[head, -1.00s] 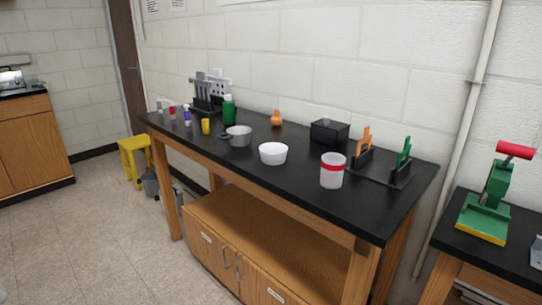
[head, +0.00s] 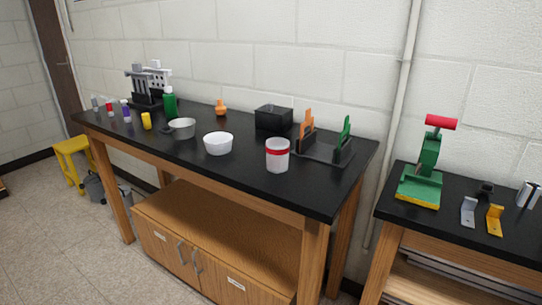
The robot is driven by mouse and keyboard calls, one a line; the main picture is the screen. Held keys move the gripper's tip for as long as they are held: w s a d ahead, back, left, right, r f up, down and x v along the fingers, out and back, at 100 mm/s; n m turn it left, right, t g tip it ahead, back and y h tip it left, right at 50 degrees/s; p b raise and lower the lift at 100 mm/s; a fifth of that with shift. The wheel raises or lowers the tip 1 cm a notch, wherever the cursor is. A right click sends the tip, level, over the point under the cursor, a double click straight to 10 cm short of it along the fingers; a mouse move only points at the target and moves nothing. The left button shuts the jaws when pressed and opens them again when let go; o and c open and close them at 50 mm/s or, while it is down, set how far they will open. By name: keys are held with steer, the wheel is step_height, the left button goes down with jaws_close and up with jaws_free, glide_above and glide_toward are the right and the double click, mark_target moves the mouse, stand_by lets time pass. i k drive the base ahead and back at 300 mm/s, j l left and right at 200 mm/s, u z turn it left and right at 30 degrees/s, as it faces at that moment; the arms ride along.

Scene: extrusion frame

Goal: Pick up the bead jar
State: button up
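A translucent white jar with a red band (head: 277,155) stands upright near the front right of the black-topped bench (head: 240,178); it looks like the bead jar, though its contents cannot be made out. Smaller containers stand at the bench's left end: a red-and-white one (head: 109,109), a purple-and-white one (head: 126,112) and a yellow one (head: 146,121). My gripper is not in the head view.
A white bowl (head: 218,144) and a grey pan (head: 181,129) stand left of the jar. Behind it are a black box (head: 273,118) and a rack with orange and green tools (head: 325,152). A second bench (head: 460,232) with a green press (head: 422,180) stands right.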

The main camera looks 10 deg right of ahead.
mark_target(277, 148)
steer(key=i+l+u, duration=0.1)
steer(key=l, duration=0.3)
steer(key=i+l, duration=0.2)
steer(key=l, duration=0.2)
steer(key=i+l+u, duration=0.15)
steer(key=l, duration=0.25)
steer(key=i+l+u, duration=0.1)
steer(key=l, duration=0.3)
